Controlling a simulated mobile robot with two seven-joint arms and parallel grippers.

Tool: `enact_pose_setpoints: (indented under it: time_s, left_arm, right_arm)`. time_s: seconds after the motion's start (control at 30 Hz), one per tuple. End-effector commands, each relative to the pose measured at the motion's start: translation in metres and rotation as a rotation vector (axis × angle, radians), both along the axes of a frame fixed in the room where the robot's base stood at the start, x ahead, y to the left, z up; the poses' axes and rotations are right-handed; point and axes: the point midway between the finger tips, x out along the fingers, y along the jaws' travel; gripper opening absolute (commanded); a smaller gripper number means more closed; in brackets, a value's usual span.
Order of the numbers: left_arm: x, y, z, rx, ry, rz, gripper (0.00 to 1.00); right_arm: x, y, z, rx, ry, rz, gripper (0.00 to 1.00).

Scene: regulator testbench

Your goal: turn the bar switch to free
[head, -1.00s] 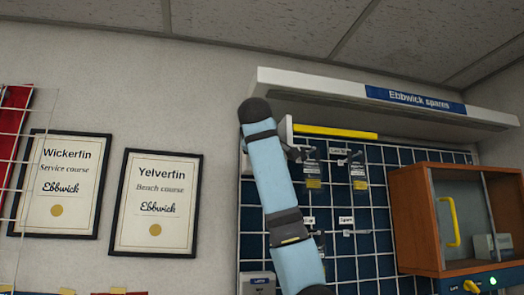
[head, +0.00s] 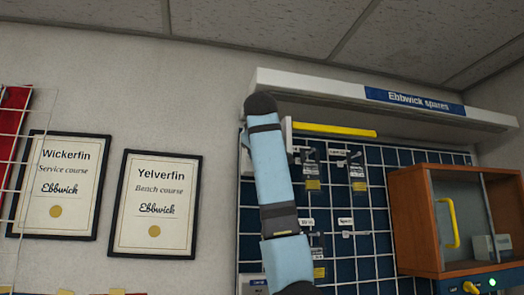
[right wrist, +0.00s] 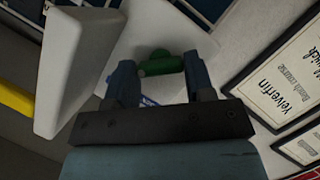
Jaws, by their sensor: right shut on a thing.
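In the right wrist view my right gripper (right wrist: 161,72) is shut on a green bar (right wrist: 160,63), with one dark finger at each end of it. The bar lies across in front of a pale grey surface (right wrist: 150,30). I take it for the bar switch, but no marking for free is readable. A small blue label (right wrist: 150,101) shows partly between the fingers. In the head view my blue arm rises in front of the wall grid, and its gripper and the bar are not visible there. My left gripper is in neither view.
A white shelf (head: 300,84) signed "Ebbwick spares" overhangs the arm, with a yellow bar (head: 335,130) below it. Small parts hang on the wire grid (head: 385,240). A wooden cabinet (head: 408,220) with a yellow handle stands right. Two framed certificates (head: 155,208) hang left.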

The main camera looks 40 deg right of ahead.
Motion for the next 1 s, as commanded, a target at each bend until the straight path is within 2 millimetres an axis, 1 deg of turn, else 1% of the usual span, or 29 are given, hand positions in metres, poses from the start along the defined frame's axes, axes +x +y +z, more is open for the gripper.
enact_pose_setpoints:
  time_s: [0.13,0.17,0.2,0.23,0.27,0.53,0.67,0.77,1.0]
  left_arm:
    - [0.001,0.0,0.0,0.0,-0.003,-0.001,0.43]
    - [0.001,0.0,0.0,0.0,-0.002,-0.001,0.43]
    - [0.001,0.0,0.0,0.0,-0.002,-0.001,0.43]
    - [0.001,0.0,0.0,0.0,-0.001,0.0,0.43]
    - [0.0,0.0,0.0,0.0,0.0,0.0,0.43]
    - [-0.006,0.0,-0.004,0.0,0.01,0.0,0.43]
    - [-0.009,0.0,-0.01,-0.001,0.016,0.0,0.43]
    - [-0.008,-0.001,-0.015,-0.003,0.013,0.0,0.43]
    - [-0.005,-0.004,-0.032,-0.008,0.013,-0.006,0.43]
  right_arm:
    - [0.001,0.0,-0.002,0.003,0.003,0.0,0.25]
    - [0.001,0.0,-0.002,0.003,0.003,0.0,0.56]
    - [0.001,0.0,-0.002,0.003,0.003,0.0,0.65]
    - [0.001,0.0,-0.002,0.003,0.003,0.0,0.72]
    - [0.001,0.0,-0.002,0.002,0.003,-0.001,0.74]
    - [0.0,0.001,-0.001,0.0,0.002,0.0,0.74]
    - [-0.007,0.008,0.001,0.0,-0.001,0.001,0.74]
    - [-0.02,0.02,0.005,-0.002,-0.003,0.002,0.74]
    - [-0.058,0.058,0.02,0.0,-0.003,0.002,0.74]
